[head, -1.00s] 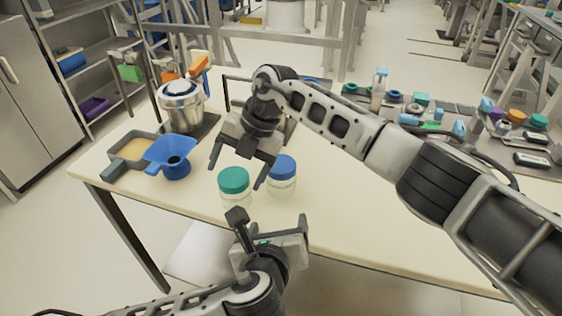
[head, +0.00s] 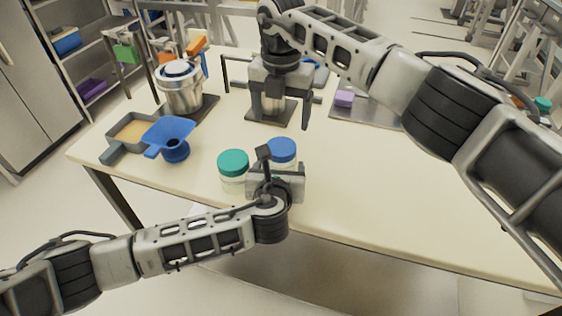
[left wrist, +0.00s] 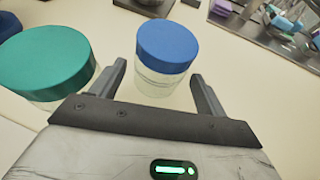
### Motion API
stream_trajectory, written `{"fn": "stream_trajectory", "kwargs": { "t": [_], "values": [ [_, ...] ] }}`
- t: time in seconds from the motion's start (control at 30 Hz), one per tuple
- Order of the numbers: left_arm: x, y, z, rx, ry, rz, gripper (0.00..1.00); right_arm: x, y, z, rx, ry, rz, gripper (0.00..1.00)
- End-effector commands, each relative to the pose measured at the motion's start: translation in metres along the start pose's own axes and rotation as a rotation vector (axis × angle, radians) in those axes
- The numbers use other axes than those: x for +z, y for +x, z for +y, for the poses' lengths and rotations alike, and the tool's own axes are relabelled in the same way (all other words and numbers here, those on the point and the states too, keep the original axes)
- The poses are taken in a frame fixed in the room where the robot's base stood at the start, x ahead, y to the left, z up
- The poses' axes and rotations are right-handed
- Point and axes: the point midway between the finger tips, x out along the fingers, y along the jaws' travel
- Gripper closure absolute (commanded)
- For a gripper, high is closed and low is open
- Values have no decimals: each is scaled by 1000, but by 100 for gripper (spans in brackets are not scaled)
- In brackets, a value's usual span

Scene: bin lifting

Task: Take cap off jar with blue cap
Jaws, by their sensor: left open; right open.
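The jar with the blue cap (head: 282,150) stands upright on the table, and its clear body is partly hidden by my left gripper in the head view. In the left wrist view the blue cap (left wrist: 167,46) is on the jar, just ahead of and between the open fingers of my left gripper (left wrist: 160,85). My left gripper also shows in the head view (head: 281,160), low at the jar's near side. My right gripper (head: 277,115) is open above the table, behind the jars.
A jar with a green cap (head: 233,162) stands close to the left of the blue-capped jar. A blue funnel (head: 170,133), a tray with a handle (head: 131,130) and a metal pot (head: 181,92) are farther left. The table (head: 380,200) is clear to the right.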

Motion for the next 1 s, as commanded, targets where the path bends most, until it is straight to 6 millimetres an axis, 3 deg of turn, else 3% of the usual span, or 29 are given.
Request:
{"fn": "stream_trajectory", "kwargs": {
  "t": [0.1, 0.3, 0.67, 0.87, 0.9, 1.0],
  "values": [
    [1, 20, 0, 1, 0, 0, 25, 0, 0, 0, 1, 0, 0, 20],
    [0, 39, -1, -1, -2, 0, 25, 0, 0, 0, 1, -1, 0, 20],
    [0, 44, 0, -1, -2, 0, 25, 0, 0, 0, 1, -1, 0, 20],
    [0, 44, 0, -1, -2, 0, 78, 0, 0, 0, 1, -1, 0, 20],
    [0, 44, 0, -1, -2, 0, 78, 0, 0, 0, 1, -2, 0, 13],
    [0, 44, 0, 0, -1, 0, 78, -1, -1, 1, 0, -36, -4, 13]
  ]
}}
